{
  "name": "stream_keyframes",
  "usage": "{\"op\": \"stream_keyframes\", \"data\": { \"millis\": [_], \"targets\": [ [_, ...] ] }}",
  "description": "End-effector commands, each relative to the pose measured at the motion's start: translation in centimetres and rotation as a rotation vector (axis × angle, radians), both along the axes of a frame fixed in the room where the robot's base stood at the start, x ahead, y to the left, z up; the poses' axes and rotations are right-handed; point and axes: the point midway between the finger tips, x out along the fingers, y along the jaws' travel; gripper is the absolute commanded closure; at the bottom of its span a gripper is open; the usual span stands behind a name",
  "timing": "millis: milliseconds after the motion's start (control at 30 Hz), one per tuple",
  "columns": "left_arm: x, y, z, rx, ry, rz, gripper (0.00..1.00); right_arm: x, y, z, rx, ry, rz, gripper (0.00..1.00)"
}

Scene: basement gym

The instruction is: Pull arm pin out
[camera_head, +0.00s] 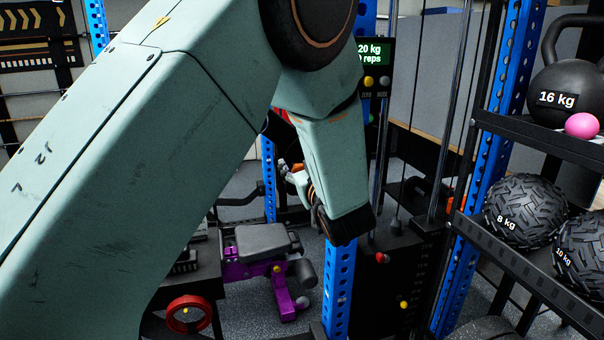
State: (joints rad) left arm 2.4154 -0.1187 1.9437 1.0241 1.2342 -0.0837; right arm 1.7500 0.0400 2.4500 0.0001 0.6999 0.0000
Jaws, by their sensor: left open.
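My left arm comes in from the left and fills much of the view. Its left gripper (293,174) shows only in part beside the wrist, in front of the blue upright, and is open. The wrist hides much of the upright behind it. I cannot tell for sure which part is the arm pin. A red knob (382,257) sits on the black weight stack, below and right of the gripper and apart from it. A yellow knob (404,304) sits lower on the stack. A bit of red shows behind the wrist, mostly hidden. My right gripper is not in view.
The blue upright (339,285) stands in the middle, with a display (374,52) above. A purple bench (262,265) and red ring (189,314) are below. A rack (530,262) with a kettlebell (570,88) and balls (525,212) stands at right.

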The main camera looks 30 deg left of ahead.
Motion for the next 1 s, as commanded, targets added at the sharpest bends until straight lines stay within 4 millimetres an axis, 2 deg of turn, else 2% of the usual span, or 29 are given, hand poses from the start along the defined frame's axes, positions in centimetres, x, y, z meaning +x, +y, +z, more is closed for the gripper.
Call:
{"op": "stream_keyframes", "data": {
  "millis": [33, 200, 400, 1000],
  "targets": [
    [0.0, 0.0, 1.2, -0.002, -0.005, 0.001, 0.39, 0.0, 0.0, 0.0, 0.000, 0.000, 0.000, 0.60],
    [0.1, 0.1, 4.3, -0.001, -0.003, 0.000, 0.39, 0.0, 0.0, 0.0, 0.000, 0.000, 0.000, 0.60],
    [0.1, 0.2, 6.5, -0.002, 0.001, 0.000, 0.39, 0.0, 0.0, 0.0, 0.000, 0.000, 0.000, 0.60],
    [0.1, 0.2, 7.0, -0.002, 0.003, 0.000, 0.39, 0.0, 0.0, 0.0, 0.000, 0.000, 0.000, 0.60]
  ]
}}
